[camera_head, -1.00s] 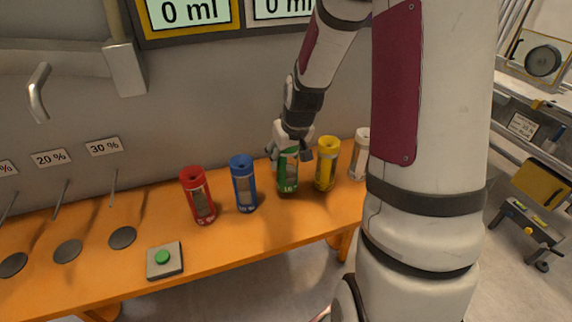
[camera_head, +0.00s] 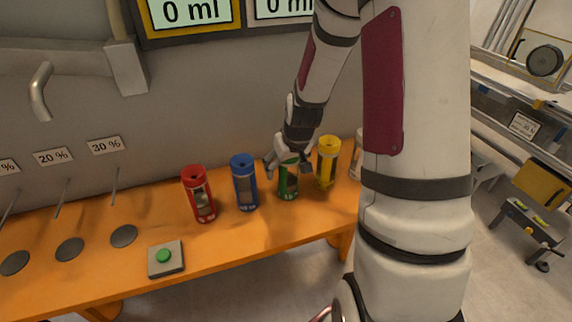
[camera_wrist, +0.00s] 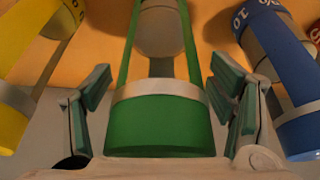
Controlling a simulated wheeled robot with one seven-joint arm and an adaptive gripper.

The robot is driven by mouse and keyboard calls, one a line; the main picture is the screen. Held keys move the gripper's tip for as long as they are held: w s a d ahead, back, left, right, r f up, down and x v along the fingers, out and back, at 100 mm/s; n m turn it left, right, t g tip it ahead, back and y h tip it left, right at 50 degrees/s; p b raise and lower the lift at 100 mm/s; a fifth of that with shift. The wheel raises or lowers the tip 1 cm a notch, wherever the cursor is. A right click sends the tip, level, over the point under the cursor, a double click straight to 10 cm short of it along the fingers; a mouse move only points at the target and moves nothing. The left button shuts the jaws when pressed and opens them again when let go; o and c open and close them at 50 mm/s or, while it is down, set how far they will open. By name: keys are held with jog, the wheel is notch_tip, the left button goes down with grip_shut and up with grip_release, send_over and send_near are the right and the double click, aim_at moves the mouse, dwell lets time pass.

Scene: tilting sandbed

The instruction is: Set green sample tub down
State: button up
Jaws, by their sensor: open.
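The green sample tub (camera_head: 288,184) stands upright on the orange bench (camera_head: 245,232), between the blue tub and the yellow tub. My gripper (camera_head: 288,162) is open around its top part from above, and hides part of the top. In the wrist view the green tub (camera_wrist: 160,125) fills the middle, with its grey band across it. The fingers of my gripper (camera_wrist: 162,105) stand on both sides of it, with visible gaps between the pads and the tub.
A blue tub (camera_head: 244,183) stands close on the left and a yellow tub (camera_head: 328,163) close on the right. A red tub (camera_head: 199,194) stands further left. A white tub (camera_head: 356,158) is partly hidden by my arm.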

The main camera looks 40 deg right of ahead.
jog(key=p+v, duration=0.1)
jog(key=v, duration=1)
jog(key=s+a+r+n, duration=0.1)
jog(key=s+a+r, duration=0.5)
jog(key=a+r, duration=0.45)
jog(key=s+a+r, duration=0.3)
jog(key=s, duration=0.3)
jog(key=s+a+r+n+t+y, duration=0.1)
jog(key=s+a+r, duration=0.2)
jog(key=s, duration=0.3)
jog(key=shift+s, duration=0.4)
jog(key=shift+a, duration=0.2)
